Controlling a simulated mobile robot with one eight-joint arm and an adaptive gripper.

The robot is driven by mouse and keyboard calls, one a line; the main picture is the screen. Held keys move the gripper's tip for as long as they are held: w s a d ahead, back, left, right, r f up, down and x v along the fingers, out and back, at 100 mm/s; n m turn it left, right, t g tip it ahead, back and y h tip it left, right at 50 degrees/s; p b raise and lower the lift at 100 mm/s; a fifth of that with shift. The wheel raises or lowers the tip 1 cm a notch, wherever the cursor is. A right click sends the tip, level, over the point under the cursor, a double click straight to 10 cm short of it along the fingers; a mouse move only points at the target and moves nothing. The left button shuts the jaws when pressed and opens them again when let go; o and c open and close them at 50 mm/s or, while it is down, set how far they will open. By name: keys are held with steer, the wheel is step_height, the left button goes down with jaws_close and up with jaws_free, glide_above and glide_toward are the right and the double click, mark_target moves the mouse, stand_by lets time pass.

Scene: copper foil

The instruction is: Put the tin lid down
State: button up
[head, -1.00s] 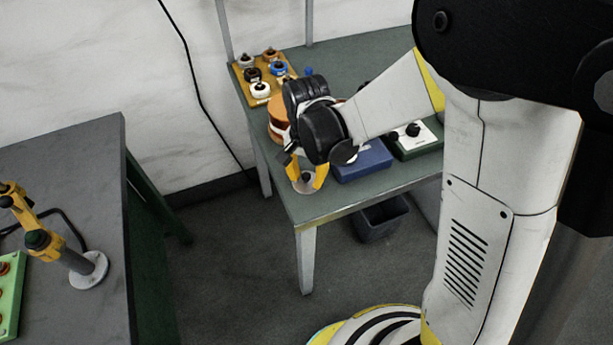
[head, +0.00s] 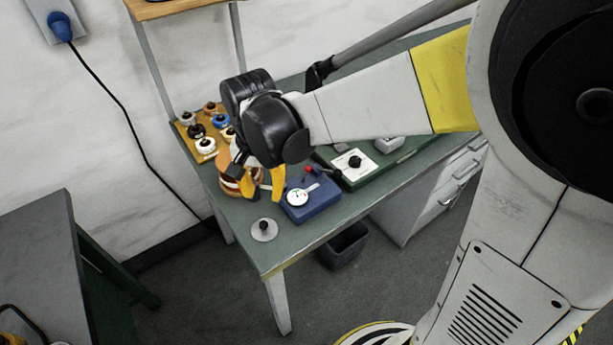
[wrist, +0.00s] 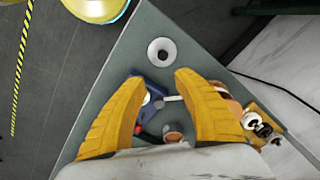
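The tin lid (head: 263,233), a pale grey disc with a dark knob, lies flat on the green table (head: 300,238) near its front left corner. It also shows in the wrist view (wrist: 161,51), beyond my fingertips, with nothing touching it. My gripper (head: 264,192) is open and empty, its yellow fingers spread wide above the table. In the head view it is behind the lid, beside a copper-coloured round thing with white bands (head: 229,184). In the wrist view the gap between the fingertips (wrist: 160,80) is clear of the lid.
A blue box with a white dial (head: 318,208) stands right of my fingers, and a green box with a white panel (head: 355,167) is farther right. An orange rack (head: 205,157) of several small knobbed items is behind. Bare tabletop surrounds the lid.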

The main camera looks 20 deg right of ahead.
steer(key=s+d+r+n+t, duration=0.5)
steer(key=s+d+r, duration=0.3)
steer(key=s+d, duration=0.2)
steer(key=shift+s+d+r+t, duration=0.3)
steer(key=shift+d+t, duration=0.5)
steer(key=shift+d, duration=0.35)
steer(key=shift+f+b, duration=0.4)
